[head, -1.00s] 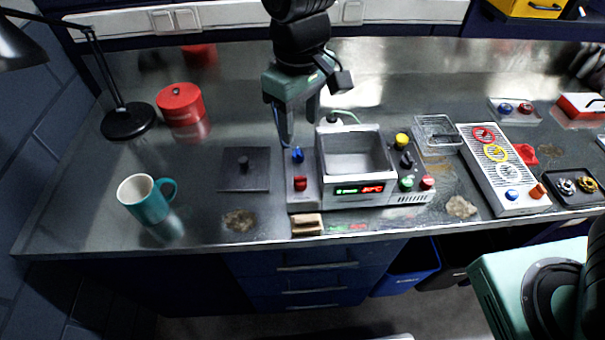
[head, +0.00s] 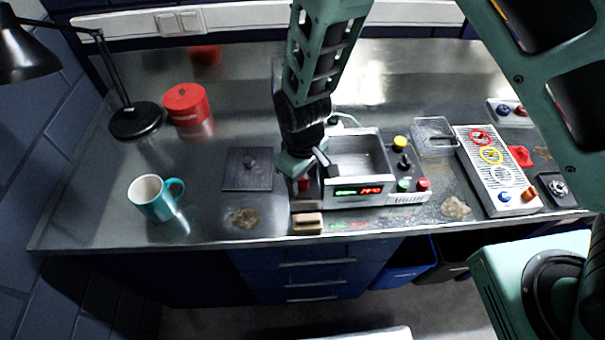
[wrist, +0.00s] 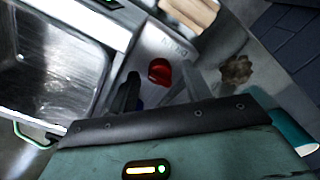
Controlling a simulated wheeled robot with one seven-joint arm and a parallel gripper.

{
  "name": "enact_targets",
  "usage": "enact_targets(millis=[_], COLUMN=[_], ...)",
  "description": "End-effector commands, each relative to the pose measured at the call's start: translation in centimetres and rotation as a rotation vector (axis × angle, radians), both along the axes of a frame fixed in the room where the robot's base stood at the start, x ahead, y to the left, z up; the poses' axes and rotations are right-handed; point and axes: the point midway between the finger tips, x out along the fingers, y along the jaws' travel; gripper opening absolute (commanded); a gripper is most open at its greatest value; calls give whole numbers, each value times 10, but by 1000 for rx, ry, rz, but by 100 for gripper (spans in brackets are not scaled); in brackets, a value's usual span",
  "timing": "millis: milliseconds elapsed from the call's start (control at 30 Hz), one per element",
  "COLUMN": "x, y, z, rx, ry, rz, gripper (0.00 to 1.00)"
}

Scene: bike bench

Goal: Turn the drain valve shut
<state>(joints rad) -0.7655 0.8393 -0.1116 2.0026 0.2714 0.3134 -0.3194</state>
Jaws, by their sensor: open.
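The cleaner (head: 405,198) is a steel box with an open basin (head: 358,155) and a lit display. My gripper (head: 296,186) is open, pointing down over this panel. In the wrist view the red knob appears between the fingers (wrist: 163,90); contact cannot be told.
A wooden block (head: 307,223) lies in front of the panel. A dark flat lid (head: 248,178), a teal mug (head: 153,198) and a red tin (head: 187,104) stand to the left. Right of the basin are a yellow knob (head: 400,143), other controls and a slatted box (head: 492,172).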

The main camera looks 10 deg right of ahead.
Motion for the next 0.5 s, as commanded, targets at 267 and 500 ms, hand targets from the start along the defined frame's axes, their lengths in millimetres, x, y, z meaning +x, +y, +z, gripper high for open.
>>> enact_targets(millis=[267, 500], x=[0, 0], y=[0, 0], z=[-1, -1], rx=[0, 0], ry=[0, 0], rz=[0, 0], gripper=[49, 4])
